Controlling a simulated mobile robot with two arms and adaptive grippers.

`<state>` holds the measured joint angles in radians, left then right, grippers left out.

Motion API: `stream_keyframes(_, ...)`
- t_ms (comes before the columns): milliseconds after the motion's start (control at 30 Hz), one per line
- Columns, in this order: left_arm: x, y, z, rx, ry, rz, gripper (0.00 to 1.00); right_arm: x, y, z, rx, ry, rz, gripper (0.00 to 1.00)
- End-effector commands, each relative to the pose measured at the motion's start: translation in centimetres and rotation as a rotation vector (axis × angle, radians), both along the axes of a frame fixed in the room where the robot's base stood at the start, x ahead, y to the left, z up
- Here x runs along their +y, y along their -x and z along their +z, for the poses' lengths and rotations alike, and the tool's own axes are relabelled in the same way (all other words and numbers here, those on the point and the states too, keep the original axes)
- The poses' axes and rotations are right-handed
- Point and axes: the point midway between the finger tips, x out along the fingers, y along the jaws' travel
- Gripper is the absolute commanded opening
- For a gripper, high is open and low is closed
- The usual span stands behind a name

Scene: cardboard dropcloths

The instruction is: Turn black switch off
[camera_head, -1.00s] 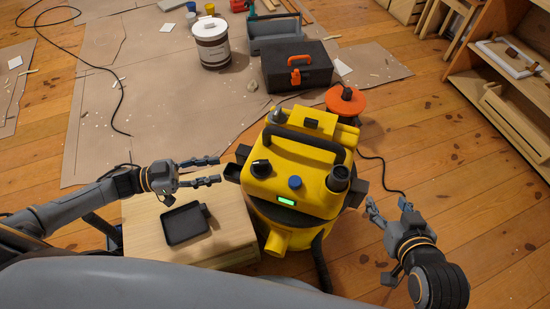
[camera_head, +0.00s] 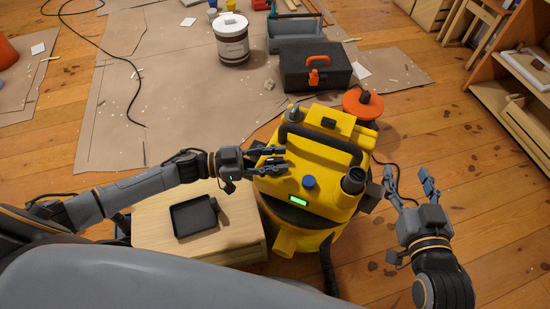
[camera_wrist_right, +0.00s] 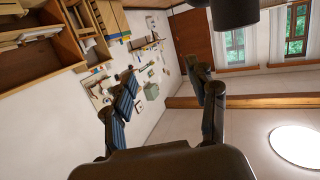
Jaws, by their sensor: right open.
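A yellow vacuum machine (camera_head: 325,200) stands in the middle of the head view. It has a blue knob (camera_head: 309,181), a green lit display (camera_head: 298,201) and a black rocker-like part (camera_head: 328,122) on top. My left gripper (camera_head: 283,160) is over the machine's upper left, fingers apart, where a black knob showed earlier. That knob is now mostly hidden by the fingers; I cannot tell whether they touch it. My right gripper (camera_head: 408,176) is open and empty, right of the machine; its spread fingers also show in the right wrist view (camera_wrist_right: 167,95).
Behind are a black toolbox (camera_head: 300,75), a white-and-brown bucket (camera_head: 233,48) and an orange reel (camera_head: 362,101). Wooden shelves (camera_head: 530,130) stand at right.

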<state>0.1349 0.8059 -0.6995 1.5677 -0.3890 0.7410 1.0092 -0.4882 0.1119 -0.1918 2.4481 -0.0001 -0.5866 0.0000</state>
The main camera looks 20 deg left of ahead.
Motion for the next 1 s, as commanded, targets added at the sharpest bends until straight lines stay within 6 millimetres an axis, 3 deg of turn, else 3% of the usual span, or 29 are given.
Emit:
stream_keyframes(100,0.0,0.0,0.0,0.0,0.0,0.0,0.38,0.0,0.0,0.0,0.0,0.0,0.0,0.58)
stream_keyframes(133,0.0,0.0,0.0,0.0,0.0,0.0,0.34,0.0,0.0,0.0,0.0,0.0,0.0,0.58)
stream_keyframes(300,0.0,0.0,0.0,0.0,0.0,0.0,0.0,0.0,0.0,0.0,0.001,0.0,0.0,0.58)
stream_keyframes(633,0.0,0.1,0.0,0.0,-0.001,0.008,0.0,-0.1,0.1,-0.4,0.028,0.007,-0.001,0.58)
stream_keyframes(867,0.0,0.1,0.2,0.002,-0.001,0.05,0.0,-1.0,1.8,-3.5,0.218,0.053,-0.013,0.58)
stream_keyframes(1000,0.0,0.1,0.2,0.004,0.001,0.095,0.0,-2.1,4.2,-6.3,0.405,0.096,-0.028,0.58)
